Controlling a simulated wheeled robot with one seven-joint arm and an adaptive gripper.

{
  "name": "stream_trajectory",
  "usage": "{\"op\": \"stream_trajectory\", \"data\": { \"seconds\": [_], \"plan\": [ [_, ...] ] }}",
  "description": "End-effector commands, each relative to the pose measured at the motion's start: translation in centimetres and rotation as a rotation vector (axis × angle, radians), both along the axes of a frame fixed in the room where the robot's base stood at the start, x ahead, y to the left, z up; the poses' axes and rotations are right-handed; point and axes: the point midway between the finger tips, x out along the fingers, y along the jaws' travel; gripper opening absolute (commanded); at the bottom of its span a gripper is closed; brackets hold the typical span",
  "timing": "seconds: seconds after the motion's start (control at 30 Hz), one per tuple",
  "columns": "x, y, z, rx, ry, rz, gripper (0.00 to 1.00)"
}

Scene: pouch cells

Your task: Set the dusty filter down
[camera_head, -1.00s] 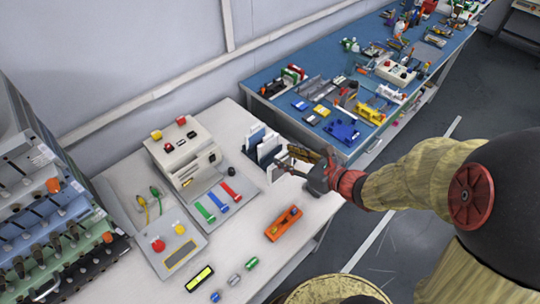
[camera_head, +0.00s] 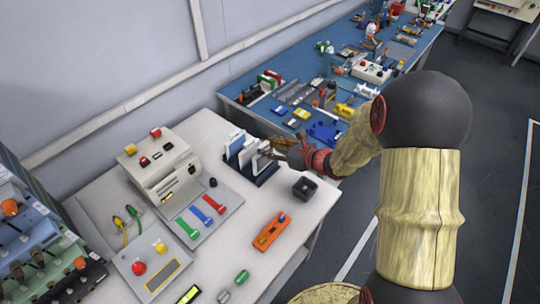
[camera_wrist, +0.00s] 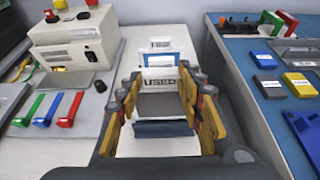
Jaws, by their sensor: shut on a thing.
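My gripper (camera_head: 272,147) is shut on a thin panel at the right side of the filter rack, and its yellow fingers (camera_wrist: 163,105) show in the wrist view. The panel, which I take for the dusty filter (camera_wrist: 160,106), looks grey between the fingers; its edges are partly hidden. The rack (camera_head: 262,176) has a dark base and holds upright white and blue panels (camera_head: 237,147). In the wrist view a white label reading USED (camera_wrist: 161,83) stands beyond the filter. I cannot tell whether the filter touches the rack.
A beige machine (camera_head: 158,165) with red and yellow buttons stands left of the rack. Red, blue and green strips (camera_head: 200,216) lie in front of it. A small black box (camera_head: 305,187) and an orange tool (camera_head: 271,231) are near the right edge. A blue bench (camera_head: 240,106) is behind.

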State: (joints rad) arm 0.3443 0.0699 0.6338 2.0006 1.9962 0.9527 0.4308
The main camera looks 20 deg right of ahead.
Motion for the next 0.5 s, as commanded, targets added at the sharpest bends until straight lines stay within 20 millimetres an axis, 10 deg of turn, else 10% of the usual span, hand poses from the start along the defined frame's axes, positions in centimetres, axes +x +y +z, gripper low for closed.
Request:
{"op": "stream_trajectory", "data": {
  "seconds": [0.5],
  "plan": [
    [0.4,-0.1,-3.4,-0.001,-0.001,0.000,0.08]
  ]
}}
